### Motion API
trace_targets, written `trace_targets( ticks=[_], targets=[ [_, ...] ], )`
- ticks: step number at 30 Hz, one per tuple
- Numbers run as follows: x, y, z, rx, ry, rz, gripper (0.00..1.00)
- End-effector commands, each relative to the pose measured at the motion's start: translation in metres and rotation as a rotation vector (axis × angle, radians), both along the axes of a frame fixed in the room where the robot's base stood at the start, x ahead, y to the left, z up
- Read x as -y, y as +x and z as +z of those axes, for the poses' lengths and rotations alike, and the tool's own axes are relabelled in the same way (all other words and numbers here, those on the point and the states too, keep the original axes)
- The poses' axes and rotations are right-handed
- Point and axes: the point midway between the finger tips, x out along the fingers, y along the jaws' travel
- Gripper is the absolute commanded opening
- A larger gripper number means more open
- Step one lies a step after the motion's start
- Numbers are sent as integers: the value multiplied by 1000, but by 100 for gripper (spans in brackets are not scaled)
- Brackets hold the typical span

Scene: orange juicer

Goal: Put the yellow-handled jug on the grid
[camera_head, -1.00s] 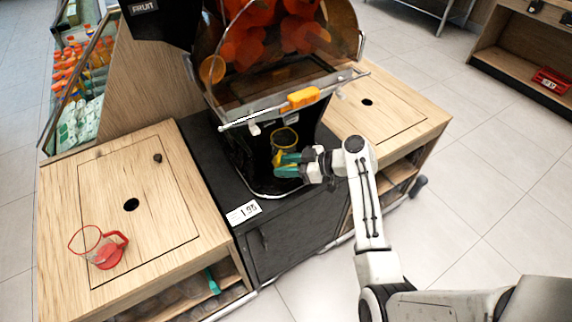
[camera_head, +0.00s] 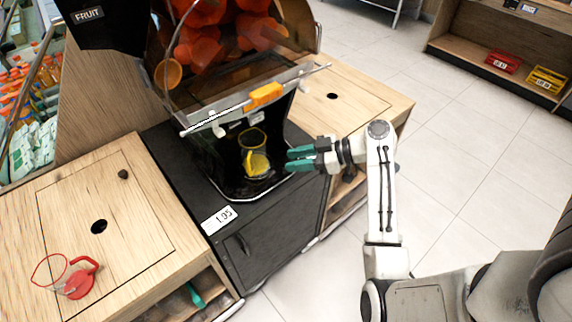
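The yellow-handled jug (camera_head: 256,162) stands upright under the juicer, at the middle of the camera_head view. Its clear body is hard to see against the black recess; the yellow handle faces my gripper. The grid under the jug is dark and mostly hidden, so I cannot tell exactly how the jug's base sits on it. My gripper (camera_head: 289,159) has green fingers, spread apart and empty. It is just to the right of the jug, pointing left toward it, with a small gap between them.
A red-handled jug (camera_head: 75,279) lies on the left wooden counter (camera_head: 140,225). The juicer's clear cover (camera_head: 215,85) with an orange handle (camera_head: 264,95) hangs above the recess. A price tag (camera_head: 219,220) is at the black cabinet's front edge. The right counter (camera_head: 350,100) is clear.

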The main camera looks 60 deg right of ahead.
Motion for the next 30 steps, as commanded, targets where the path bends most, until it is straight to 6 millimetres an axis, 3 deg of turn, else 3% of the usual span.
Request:
trace_targets(
  ticks=[4,7,10,13,18,21,30],
  targets=[
    [-19,-10,-19,-125,9,14,36],
    [-53,-27,-52,-354,8,9,36],
    [-93,-60,-86,-631,-26,-39,36],
    [-126,-97,-105,-856,-93,-135,36],
    [-162,-150,-109,-1057,-206,-334,36],
    [-172,-169,-104,-1097,-245,-423,36],
    [-177,-180,-99,-1112,-266,-494,36]
  ],
)
